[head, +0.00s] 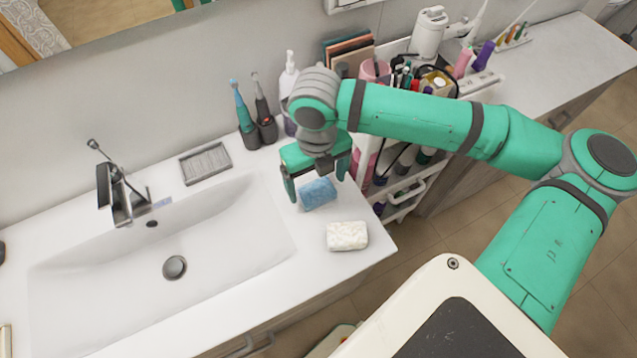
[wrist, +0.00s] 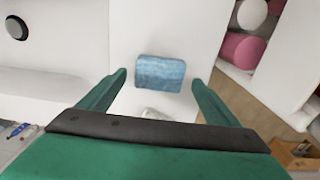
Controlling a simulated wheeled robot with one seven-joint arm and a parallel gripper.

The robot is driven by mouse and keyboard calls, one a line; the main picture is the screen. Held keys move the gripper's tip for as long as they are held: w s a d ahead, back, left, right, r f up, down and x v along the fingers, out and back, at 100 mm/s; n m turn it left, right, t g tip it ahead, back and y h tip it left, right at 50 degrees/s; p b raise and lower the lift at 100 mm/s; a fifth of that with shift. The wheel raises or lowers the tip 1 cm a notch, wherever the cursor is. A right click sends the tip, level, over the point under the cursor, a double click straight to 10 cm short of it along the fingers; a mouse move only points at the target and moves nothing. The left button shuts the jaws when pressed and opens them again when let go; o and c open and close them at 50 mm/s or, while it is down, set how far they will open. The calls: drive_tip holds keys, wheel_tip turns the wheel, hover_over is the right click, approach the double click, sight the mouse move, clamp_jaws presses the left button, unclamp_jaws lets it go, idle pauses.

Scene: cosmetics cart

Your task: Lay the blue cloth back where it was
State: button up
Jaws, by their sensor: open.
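The blue cloth (head: 318,193) is a small folded block lying on the white counter, right of the sink basin. It also shows in the wrist view (wrist: 160,73), ahead of and between my fingers. My gripper (head: 316,188) is open above the cloth, one finger to each side of it. In the wrist view both green fingers (wrist: 160,82) stand apart, with a gap on either side of the cloth.
The sink (head: 160,260) with its faucet (head: 122,195) lies left. A grey soap dish (head: 205,163), electric toothbrushes (head: 245,115) and a pump bottle (head: 288,85) stand behind. A cart (head: 412,192) full of cosmetics stands close on the right, past the counter's edge.

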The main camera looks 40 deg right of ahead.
sight(316, 189)
wheel_tip(316, 189, up, 10)
drive_tip(key=shift+r, duration=0.15)
drive_tip(key=shift+w, duration=0.15)
idle(0.5)
